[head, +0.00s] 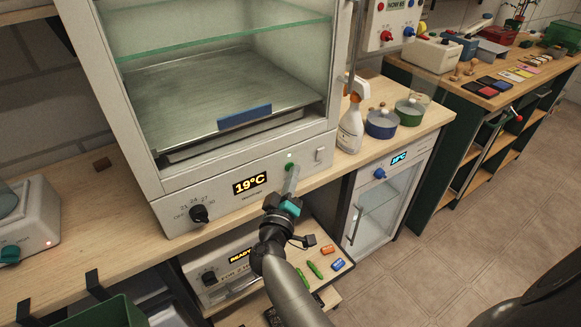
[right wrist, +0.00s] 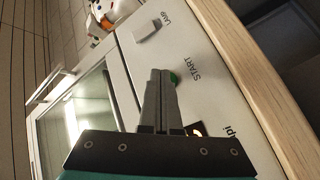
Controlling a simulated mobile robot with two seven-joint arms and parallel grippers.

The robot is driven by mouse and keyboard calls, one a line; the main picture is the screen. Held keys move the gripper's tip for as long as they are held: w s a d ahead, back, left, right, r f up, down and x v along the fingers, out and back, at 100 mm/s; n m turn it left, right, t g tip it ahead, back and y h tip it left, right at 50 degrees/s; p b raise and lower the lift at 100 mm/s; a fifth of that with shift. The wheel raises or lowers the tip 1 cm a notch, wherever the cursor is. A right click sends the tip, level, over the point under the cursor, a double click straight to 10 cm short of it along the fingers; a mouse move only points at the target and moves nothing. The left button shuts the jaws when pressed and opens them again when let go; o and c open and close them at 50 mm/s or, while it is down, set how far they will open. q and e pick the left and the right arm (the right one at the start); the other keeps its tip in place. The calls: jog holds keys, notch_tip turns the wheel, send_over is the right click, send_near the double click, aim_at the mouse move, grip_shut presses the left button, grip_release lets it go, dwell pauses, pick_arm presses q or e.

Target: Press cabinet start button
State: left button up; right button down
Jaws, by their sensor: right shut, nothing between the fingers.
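The cabinet (head: 230,206) is pale grey with a glass chamber above a front panel, and its display (head: 250,184) reads 19°C. The green start button (right wrist: 174,78) sits on the panel beside the word START in the right wrist view. My right gripper (head: 291,178) is shut and empty, pointing at the panel. In the right wrist view its fingertips (right wrist: 161,72) overlap the button's edge and hide part of it. I cannot tell whether they touch it. My left gripper is not in view.
A lamp switch (right wrist: 147,30) is close by on the panel, and a black knob (head: 199,213) is left of the display. A spray bottle (head: 350,127) and a blue pot (head: 381,123) stand right of the cabinet. A small fridge (head: 385,200) is below the bench.

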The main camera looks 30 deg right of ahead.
jog(key=shift+w+a+r, duration=0.1)
jog(key=shift+a+r, duration=0.1)
jog(key=shift+a, duration=0.05)
jog(key=shift+s+a+f+p, duration=0.15)
jog(key=shift+s+f+p, duration=0.05)
jog(key=shift+s+p, duration=0.65)
jog(key=shift+s, duration=0.1)
jog(key=s+p, duration=0.2)
jog(key=s, duration=0.1)
jog(key=s+p, duration=0.1)
jog(key=s, duration=0.1)
jog(key=shift+d, duration=0.25)
jog(key=shift+w+d+r, duration=0.1)
jog(key=shift+w+d, duration=0.05)
